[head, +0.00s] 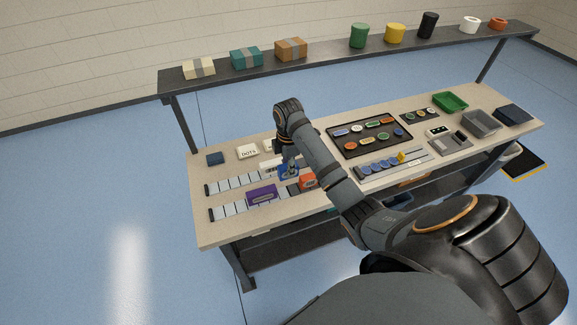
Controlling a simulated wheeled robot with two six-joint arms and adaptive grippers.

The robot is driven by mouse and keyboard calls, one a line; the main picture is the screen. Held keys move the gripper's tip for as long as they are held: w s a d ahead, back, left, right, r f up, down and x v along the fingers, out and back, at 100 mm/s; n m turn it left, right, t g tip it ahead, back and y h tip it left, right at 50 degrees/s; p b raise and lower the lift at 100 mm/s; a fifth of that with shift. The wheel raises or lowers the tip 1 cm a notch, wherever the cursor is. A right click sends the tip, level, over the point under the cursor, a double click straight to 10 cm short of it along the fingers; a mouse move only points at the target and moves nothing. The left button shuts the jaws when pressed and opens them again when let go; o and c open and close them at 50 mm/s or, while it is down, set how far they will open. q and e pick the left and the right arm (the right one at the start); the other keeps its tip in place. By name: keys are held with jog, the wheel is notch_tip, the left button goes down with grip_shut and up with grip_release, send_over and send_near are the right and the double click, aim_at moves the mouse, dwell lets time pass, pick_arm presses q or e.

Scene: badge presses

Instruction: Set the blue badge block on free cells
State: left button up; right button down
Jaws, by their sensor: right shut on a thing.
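My right gripper (288,163) points down over the left part of the workbench and is shut on the blue badge block (290,173). The block is near the upper row of pale cells (232,184); I cannot tell whether it touches the row. A lower row of pale cells (231,212) runs along the front. A purple block (262,195) sits on the lower row, and an orange block (308,181) is right of it. Bare cells show at the left of both rows. My arm hides the rows' right ends. My left gripper is not in view.
A dark blue block (215,158) and a white "DOTS" sign (248,152) stand behind the rows. A black tray (367,137) with round and long badges lies to the right. A green bin (450,102) stands farther right. A raised shelf (335,52) crosses the back.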

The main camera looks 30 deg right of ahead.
notch_tip(320, 180, down, 4)
jog(key=b, duration=0.4)
jog(key=shift+r, duration=0.1)
jog(key=shift+f, duration=0.35)
notch_tip(320, 180, down, 4)
jog(key=shift+b, duration=0.75)
jog(key=shift+f, duration=0.15)
jog(key=shift+f, duration=0.25)
jog(key=c, duration=1)
grip_release()
jog(key=shift+r, duration=0.15)
notch_tip(320, 180, up, 11)
jog(key=p, duration=1.2)
jog(key=shift+p, duration=0.4)
